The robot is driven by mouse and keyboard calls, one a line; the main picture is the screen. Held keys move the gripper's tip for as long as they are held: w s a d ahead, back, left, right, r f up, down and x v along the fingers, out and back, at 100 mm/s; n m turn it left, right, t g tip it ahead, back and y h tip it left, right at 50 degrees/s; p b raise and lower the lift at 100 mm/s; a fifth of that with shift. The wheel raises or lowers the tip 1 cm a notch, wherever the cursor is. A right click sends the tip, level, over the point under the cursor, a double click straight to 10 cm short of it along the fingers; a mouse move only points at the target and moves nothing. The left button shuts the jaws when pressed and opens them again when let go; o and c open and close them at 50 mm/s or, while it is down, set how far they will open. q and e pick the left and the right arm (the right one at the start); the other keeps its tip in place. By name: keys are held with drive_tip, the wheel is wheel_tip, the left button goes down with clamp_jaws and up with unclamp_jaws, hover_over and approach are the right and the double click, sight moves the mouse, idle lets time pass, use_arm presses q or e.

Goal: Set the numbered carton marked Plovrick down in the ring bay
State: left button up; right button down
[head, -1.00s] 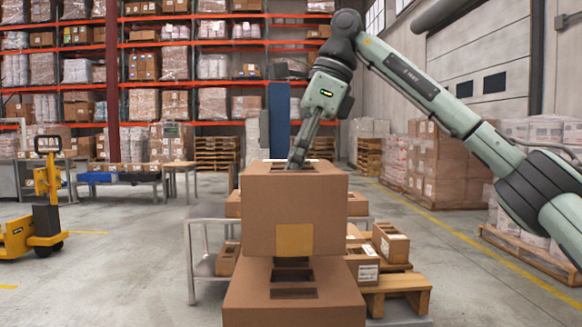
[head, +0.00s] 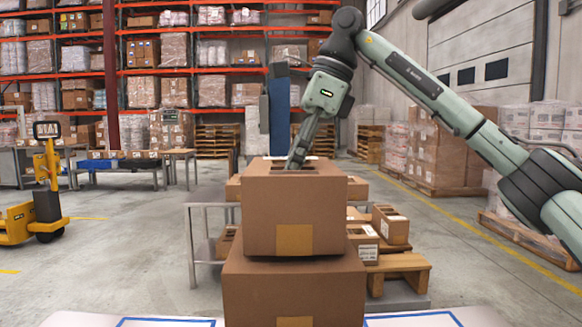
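My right gripper (head: 297,160) comes down from the upper right with its fingertips at the slotted top of a brown carton (head: 293,213). It appears shut on this carton, which hangs upright and has a tan patch at its lower front. A second brown carton (head: 293,290) shows below it, also with a tan patch, nearer to me; whether the two touch I cannot tell. No name is readable on either. A white surface (head: 80,320) with blue outlines (head: 165,322) shows at the bottom edge. No ring mark is visible. My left gripper is not in view.
Behind the cartons stand a grey metal cart (head: 208,206) and a wooden pallet (head: 400,263), with several smaller cartons (head: 390,225) around them. A yellow pallet truck (head: 45,205) is at the left. The floor between truck and cart is clear.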

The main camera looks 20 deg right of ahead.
drive_tip(key=shift+f, duration=0.3)
idle(0.5)
drive_tip(key=c, duration=1.3)
unclamp_jaws()
